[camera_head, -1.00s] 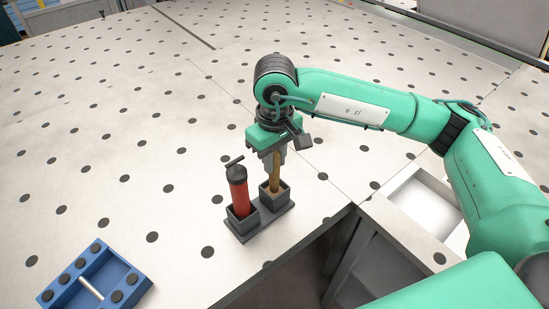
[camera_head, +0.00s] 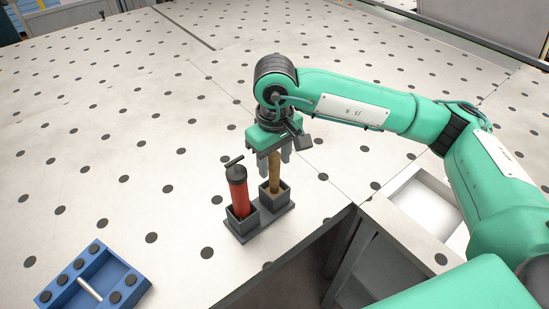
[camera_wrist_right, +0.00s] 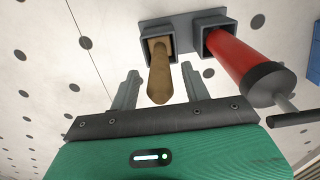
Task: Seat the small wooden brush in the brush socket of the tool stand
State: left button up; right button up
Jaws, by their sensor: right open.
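The small wooden brush (camera_head: 274,173) stands upright with its lower end inside the right-hand square socket of the dark grey tool stand (camera_head: 270,222). Its wooden handle (camera_wrist_right: 159,75) also shows in the right wrist view, rising out of the socket toward the gripper. My right gripper (camera_head: 274,158) is above that socket, pointing down. Its two fingers (camera_wrist_right: 159,85) are spread on either side of the handle, with gaps on both sides. The brush's lower end is hidden inside the socket. My left gripper is not in view.
A red cylinder with a black cap and T-handle (camera_head: 238,190) stands in the stand's other socket, close to my right gripper. A blue tray (camera_head: 122,277) with black round pads lies at the lower left. A dark opening lies in front of the stand. The perforated table behind is clear.

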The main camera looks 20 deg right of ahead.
jog(key=shift+r, duration=0.5)
notch_tip(320, 180, up, 11)
jog(key=b, duration=0.3)
jog(key=shift+r, duration=0.9)
